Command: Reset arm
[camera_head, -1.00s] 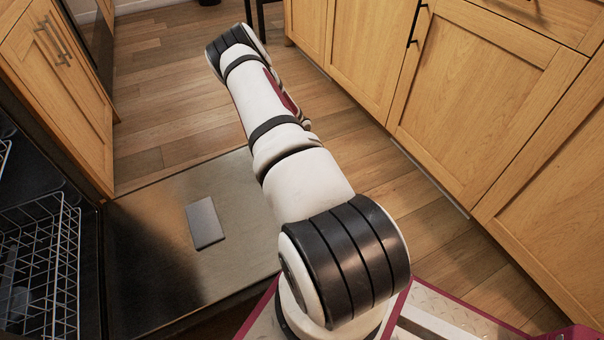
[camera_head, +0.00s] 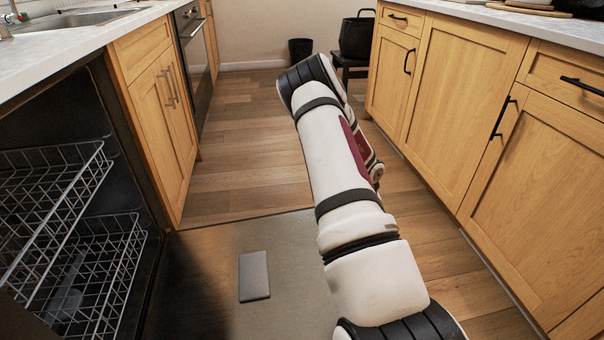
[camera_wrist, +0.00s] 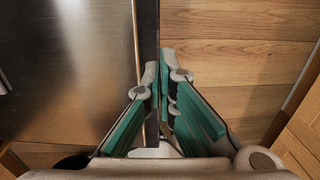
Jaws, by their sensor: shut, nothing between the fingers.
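My gripper (camera_wrist: 158,75) shows in the wrist view with its green-padded fingers shut and nothing between them. It points down over the edge of the open dishwasher door, with wooden floor on the right. In the head view my white arm stretches forward over the floor beside the door, and the gripper itself is hidden there.
The open dishwasher door (camera_head: 205,265) lies flat at lower left, with wire racks (camera_head: 50,200) beside it. Wooden cabinets (camera_head: 455,110) line the right. A black pot (camera_head: 357,36) and a bin (camera_head: 300,51) stand at the back. Wooden floor (camera_head: 240,150) between is clear.

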